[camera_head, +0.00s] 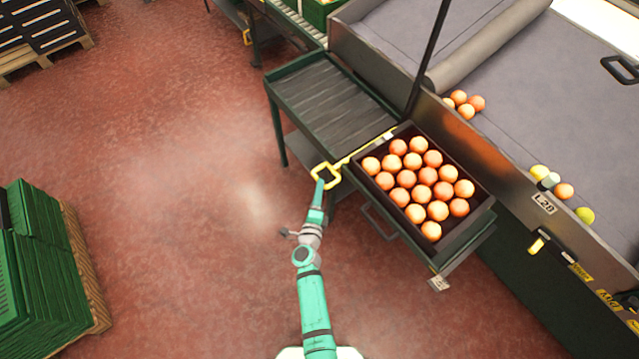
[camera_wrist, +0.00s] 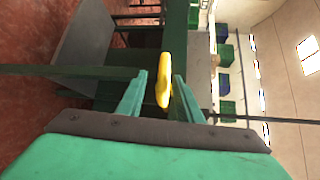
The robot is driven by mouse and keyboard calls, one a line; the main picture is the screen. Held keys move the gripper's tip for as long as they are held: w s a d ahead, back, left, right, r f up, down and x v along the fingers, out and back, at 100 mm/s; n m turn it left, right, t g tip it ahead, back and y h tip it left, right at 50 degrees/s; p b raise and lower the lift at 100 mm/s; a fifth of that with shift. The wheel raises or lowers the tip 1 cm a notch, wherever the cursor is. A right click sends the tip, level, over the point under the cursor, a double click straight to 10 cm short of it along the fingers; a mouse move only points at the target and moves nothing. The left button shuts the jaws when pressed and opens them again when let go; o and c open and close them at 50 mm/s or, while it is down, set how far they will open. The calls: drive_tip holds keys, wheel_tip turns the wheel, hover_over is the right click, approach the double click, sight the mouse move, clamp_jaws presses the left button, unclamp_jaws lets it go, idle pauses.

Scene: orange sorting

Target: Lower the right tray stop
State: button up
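The tray stop is a yellow bar (camera_head: 352,155) along the left edge of the dark tray of oranges (camera_head: 468,232), between it and the empty roller table (camera_head: 325,98). Its square loop handle (camera_head: 334,180) sticks out at the near-left end. The handle also shows in the wrist view (camera_wrist: 164,85). My gripper (camera_head: 321,178) is at this handle. In the wrist view its two green fingers (camera_wrist: 160,76) stand apart on either side of the yellow handle, with visible gaps. The bar beyond the handle is hidden in the wrist view.
A wide grey sorting belt (camera_head: 545,110) with a few loose fruits lies to the right behind a dark side wall. Green crates (camera_head: 40,255) on a pallet stand at the left. The red floor (camera_head: 170,130) between is clear.

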drive_tip(key=d+v, duration=0.1)
drive_tip(key=v, duration=0.6)
drive_tip(key=shift+a, duration=0.4)
drive_tip(key=shift+s, duration=0.15)
drive_tip(key=s+r+n+y, duration=0.1)
drive_tip(key=s+r+n, duration=0.9)
drive_tip(key=s, duration=0.6)
drive_tip(key=s+r+n+y, duration=0.1)
drive_tip(key=s+r+n, duration=1)
drive_tip(key=s, duration=0.5)
drive_tip(key=shift+d+r+g+y, duration=0.3)
drive_tip(key=shift+d+r+g, duration=0.1)
drive_tip(key=shift+r, duration=0.4)
